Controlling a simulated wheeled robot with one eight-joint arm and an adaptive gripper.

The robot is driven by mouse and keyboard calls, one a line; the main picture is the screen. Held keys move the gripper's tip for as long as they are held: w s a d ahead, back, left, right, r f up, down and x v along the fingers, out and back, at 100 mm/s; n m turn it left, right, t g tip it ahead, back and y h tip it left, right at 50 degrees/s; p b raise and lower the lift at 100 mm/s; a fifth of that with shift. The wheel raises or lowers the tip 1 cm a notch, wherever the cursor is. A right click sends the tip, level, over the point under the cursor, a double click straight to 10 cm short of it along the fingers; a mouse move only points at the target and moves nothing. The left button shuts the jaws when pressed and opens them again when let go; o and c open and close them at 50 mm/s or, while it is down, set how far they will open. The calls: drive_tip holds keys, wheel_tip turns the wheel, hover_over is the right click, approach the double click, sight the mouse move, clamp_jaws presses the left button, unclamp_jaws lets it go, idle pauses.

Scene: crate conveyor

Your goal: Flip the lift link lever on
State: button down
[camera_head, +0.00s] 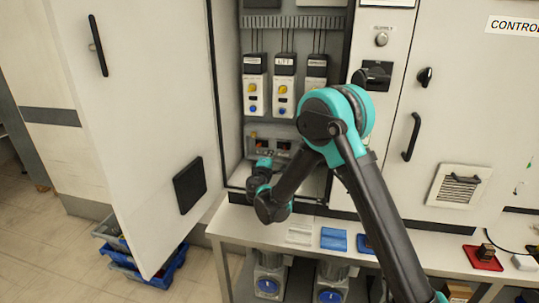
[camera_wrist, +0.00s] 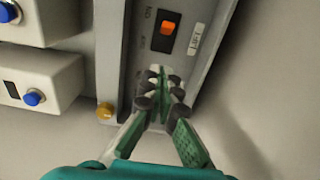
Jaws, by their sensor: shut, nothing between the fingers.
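The lift link lever (camera_wrist: 168,28) is a small orange lever in a black switch plate at the top of the wrist view. A white sideways label (camera_wrist: 196,39) beside it seems to read LIFT.
Several white modules with yellow and blue buttons, one marked LIFT (camera_head: 284,82), hang above the panel. In the wrist view a yellow knob (camera_wrist: 104,110) is left of my fingers. The open cabinet door (camera_head: 135,120) stands at left. A counter (camera_head: 235,224) runs below.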

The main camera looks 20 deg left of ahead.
drive_tip(key=s+d, duration=0.5)
drive_tip(key=d, duration=0.1)
drive_tip(key=shift+d, duration=0.2)
drive_tip(key=shift+s, duration=0.1)
